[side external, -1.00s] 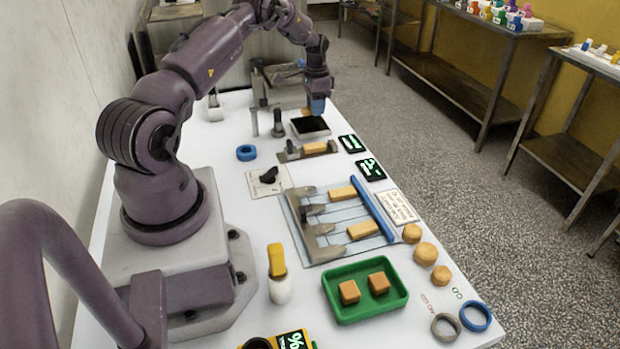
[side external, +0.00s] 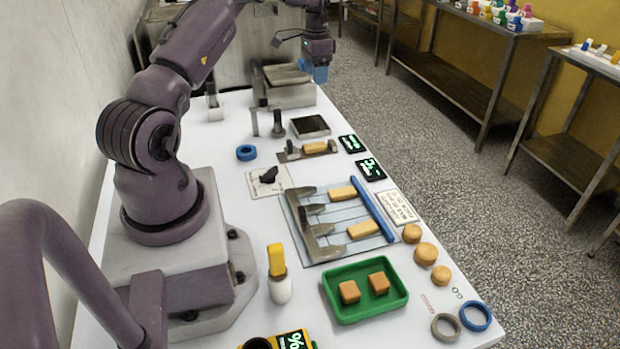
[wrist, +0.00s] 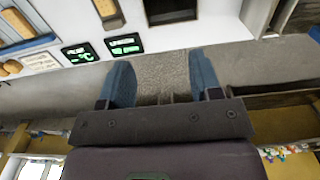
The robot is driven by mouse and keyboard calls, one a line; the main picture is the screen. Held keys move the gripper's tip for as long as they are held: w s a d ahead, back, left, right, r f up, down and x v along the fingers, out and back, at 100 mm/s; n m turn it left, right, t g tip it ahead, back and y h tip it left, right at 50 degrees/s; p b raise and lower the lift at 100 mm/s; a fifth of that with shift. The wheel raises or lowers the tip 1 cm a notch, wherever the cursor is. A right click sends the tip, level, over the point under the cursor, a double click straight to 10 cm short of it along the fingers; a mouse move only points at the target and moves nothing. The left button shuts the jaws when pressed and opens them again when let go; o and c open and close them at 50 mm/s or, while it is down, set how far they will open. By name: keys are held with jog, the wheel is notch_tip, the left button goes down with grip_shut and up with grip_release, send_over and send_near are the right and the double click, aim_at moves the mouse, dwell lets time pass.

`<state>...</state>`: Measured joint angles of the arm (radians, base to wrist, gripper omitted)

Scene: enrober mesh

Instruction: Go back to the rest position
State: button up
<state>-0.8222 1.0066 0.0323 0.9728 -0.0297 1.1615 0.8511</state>
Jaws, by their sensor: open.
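My gripper (side external: 315,72) hangs over the far end of the white table, high above and near the small square black-topped plate (side external: 310,126). Its blue fingers stand apart in the wrist view (wrist: 164,82), with only the floor and table edge between and beyond them, so it is open and empty. The arm is raised and touches nothing on the table.
A metal box (side external: 290,93) stands at the far end.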

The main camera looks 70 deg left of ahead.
jog(key=shift+r, duration=1.6)
jog(key=s+d+r+n, duration=0.2)
jog(key=d+r, duration=0.3)
jog(key=d, duration=0.6)
jog(key=s+d+r+n, duration=0.25)
jog(key=d+r, duration=0.25)
jog(key=d, duration=0.7)
jog(key=s+d+r+m+t, duration=0.2)
jog(key=s+d, duration=0.4)
jog(key=d, duration=0.3)
jog(key=s+d+r+m+t, duration=0.2)
jog(key=s+d+r+t, duration=0.1)
jog(key=s+d, duration=0.4)
jog(key=shift+d+r+t, duration=0.3)
jog(key=shift+d+r, duration=0.05)
jog(key=shift+d, duration=0.75)
